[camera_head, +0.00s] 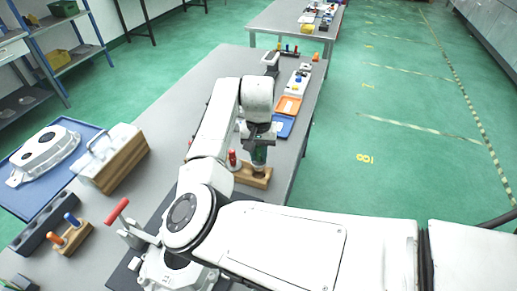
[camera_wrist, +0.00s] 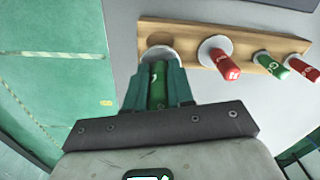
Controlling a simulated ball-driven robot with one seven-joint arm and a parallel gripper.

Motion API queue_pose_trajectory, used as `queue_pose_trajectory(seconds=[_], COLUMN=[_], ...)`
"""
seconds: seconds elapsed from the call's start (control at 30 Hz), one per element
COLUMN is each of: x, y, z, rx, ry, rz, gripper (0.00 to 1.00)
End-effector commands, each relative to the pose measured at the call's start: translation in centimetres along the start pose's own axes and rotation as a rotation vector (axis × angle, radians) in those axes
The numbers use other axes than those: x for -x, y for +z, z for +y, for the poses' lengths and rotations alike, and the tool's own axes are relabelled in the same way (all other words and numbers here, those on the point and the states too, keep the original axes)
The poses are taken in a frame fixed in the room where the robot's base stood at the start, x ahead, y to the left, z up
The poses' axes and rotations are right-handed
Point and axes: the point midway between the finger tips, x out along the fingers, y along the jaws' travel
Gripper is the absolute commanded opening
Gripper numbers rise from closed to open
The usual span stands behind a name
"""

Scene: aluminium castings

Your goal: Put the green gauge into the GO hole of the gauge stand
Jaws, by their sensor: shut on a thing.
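My gripper (camera_wrist: 158,84) is shut on a green gauge (camera_wrist: 157,90) with a pale flange. It holds the gauge at the left end of the wooden gauge stand (camera_wrist: 190,32) in the wrist view. A dark round spot in the wood shows just beyond the flange; I cannot tell whether the gauge tip is in a hole. A red gauge (camera_wrist: 226,66), another green gauge (camera_wrist: 267,63) and a second red gauge (camera_wrist: 302,69) stand along the same block. In the head view my gripper (camera_head: 259,160) is over the right end of the stand (camera_head: 252,178), with a red gauge (camera_head: 233,160) beside it.
An orange tray (camera_head: 289,106) and a blue tray (camera_head: 283,127) lie farther along the grey bench (camera_head: 190,95). A wooden box with a handle (camera_head: 120,165) and a casting on a blue tray (camera_head: 45,150) are at left.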

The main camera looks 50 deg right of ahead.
Motion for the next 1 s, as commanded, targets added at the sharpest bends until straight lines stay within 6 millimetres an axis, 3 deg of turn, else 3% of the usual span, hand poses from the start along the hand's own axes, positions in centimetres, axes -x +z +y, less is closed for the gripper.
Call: queue_pose_trajectory(seconds=[0.3,1.0], x=[-1.6,-1.6], y=[0.0,0.0], z=[0.0,0.0], rx=[0.0,0.0], ry=[0.001,0.001], rz=[0.001,0.001], gripper=[0.0,0.0])
